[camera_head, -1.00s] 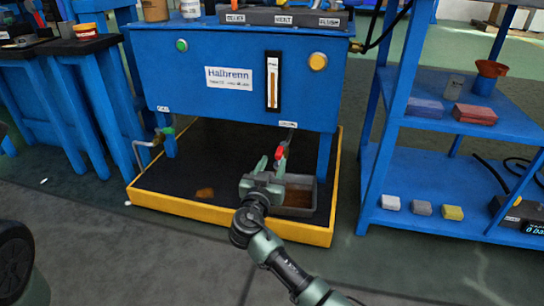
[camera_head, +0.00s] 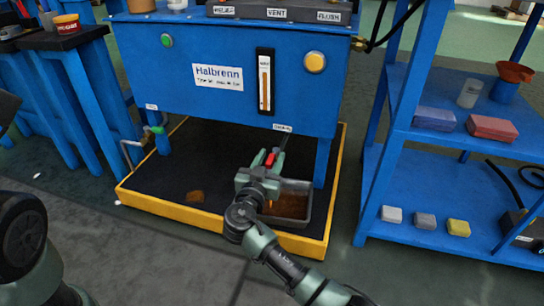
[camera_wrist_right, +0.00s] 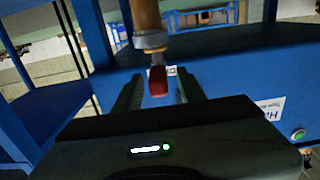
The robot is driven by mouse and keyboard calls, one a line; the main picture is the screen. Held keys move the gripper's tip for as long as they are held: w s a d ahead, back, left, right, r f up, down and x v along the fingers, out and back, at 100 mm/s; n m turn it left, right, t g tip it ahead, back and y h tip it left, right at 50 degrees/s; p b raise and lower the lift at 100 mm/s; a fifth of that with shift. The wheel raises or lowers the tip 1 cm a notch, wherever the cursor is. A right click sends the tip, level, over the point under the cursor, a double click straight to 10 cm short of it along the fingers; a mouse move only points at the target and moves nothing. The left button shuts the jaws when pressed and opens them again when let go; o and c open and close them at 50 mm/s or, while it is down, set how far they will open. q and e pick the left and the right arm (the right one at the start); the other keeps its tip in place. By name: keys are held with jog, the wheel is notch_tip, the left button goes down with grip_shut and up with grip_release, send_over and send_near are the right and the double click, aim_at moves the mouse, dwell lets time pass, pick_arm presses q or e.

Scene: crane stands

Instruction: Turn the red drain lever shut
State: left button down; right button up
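The red drain lever (camera_head: 270,158) is under the front of the blue tank (camera_head: 200,80), above a grey pan (camera_head: 305,185) of brown liquid. My right gripper (camera_head: 267,160) reaches it from the front. In the right wrist view the red lever (camera_wrist_right: 158,81) lies between my right gripper's two fingers (camera_wrist_right: 158,92), with a gap on each side. The gripper is open. A grey collar (camera_wrist_right: 151,40) and a brown column, perhaps flowing liquid (camera_wrist_right: 146,15), show beyond the lever. My left gripper is not clearly in view; only dark parts of my left arm show at the left edge.
A yellow-edged black tray (camera_head: 170,208) lies under the tank, with a brown patch (camera_head: 194,197) on it. A blue shelf (camera_head: 400,180) with coloured blocks stands close on the right. A small tap with a bent pipe (camera_head: 155,130) is at the tank's left. The floor in front is open.

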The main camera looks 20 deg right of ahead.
grip_shut()
jog(key=shift+d+r, duration=0.1)
dwell(1.2)
